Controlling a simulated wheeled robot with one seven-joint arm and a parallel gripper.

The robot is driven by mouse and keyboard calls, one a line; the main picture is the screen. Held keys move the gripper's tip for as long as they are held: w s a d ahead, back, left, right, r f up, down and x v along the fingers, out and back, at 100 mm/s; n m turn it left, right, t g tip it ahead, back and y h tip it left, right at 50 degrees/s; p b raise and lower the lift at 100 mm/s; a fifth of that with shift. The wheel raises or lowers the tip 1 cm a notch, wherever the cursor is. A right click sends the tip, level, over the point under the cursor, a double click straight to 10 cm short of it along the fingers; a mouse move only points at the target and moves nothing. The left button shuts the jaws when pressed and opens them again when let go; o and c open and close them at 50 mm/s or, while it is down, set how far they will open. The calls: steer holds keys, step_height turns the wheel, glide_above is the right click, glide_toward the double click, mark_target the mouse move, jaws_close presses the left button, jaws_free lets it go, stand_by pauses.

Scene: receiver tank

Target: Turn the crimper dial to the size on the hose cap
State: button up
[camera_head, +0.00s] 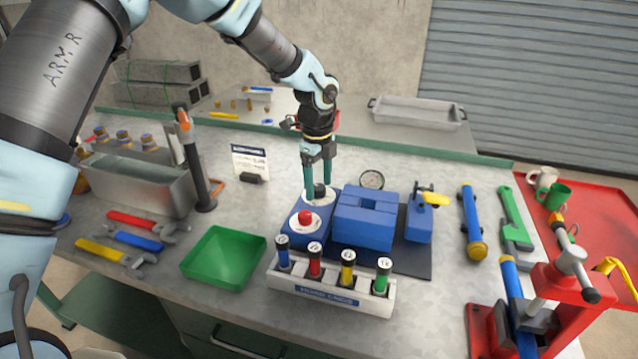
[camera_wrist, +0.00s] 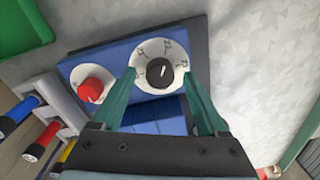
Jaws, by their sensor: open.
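The blue crimper (camera_head: 362,215) stands on the bench on a dark mat. Its black dial knob (camera_wrist: 160,73) sits on a round white face with size marks; the white pointer line shows, but the marks are too small to read surely. A red knob (camera_wrist: 91,90) sits on a second white disc beside it. My gripper (camera_head: 318,178) points down over the dial. In the wrist view its green fingers (camera_wrist: 164,84) stand apart on either side of the black knob, with no clear contact. The hose caps (camera_head: 334,262) stand in a white rack in front; their top markings are too small to read.
A green tray (camera_head: 224,258) lies left of the crimper. A gauge (camera_head: 372,180) stands behind it. Wrenches (camera_head: 125,238) lie at the left. A blue hose (camera_head: 472,215) and a red press (camera_head: 545,305) are at the right. A small sign (camera_head: 250,163) stands behind.

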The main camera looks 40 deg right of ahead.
mark_target(318, 188)
step_height(318, 188, up, 10)
steer(key=b, duration=0.2)
steer(key=shift+a+r, duration=0.2)
steer(key=shift+r, duration=0.05)
steer(key=shift+s, duration=0.1)
stand_by(0.3)
